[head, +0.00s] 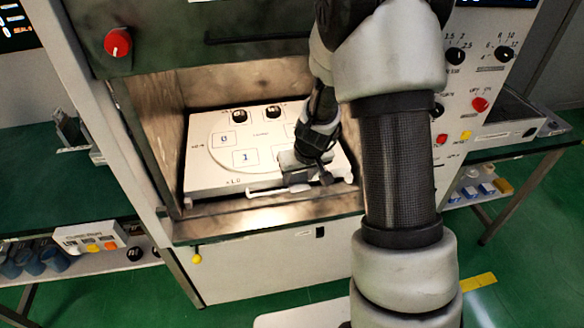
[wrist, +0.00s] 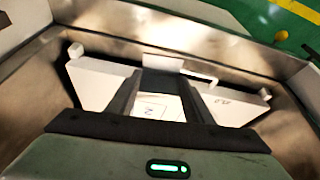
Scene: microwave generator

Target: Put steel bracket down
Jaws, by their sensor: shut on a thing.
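My gripper (head: 308,158) is inside the open chamber, low over the front right part of the white platform (head: 205,180). In the wrist view my gripper (wrist: 168,80) has its two dark fingers pointing to the platform's front edge. It is shut on a small pale piece, apparently the steel bracket (wrist: 162,63), which shows at the fingertips. Most of the bracket is hidden by the fingers and wrist. I cannot tell whether it touches the platform. Numbered squares are marked on the platform, and a white handle (head: 278,191) runs along its front.
Metal chamber walls (head: 158,130) close in at the sides. Two black knobs (head: 239,115) stand at the platform's back. The platform's left part is clear. A control panel (head: 475,75) is at right. A grey metal part (head: 70,130) stands on the left green table.

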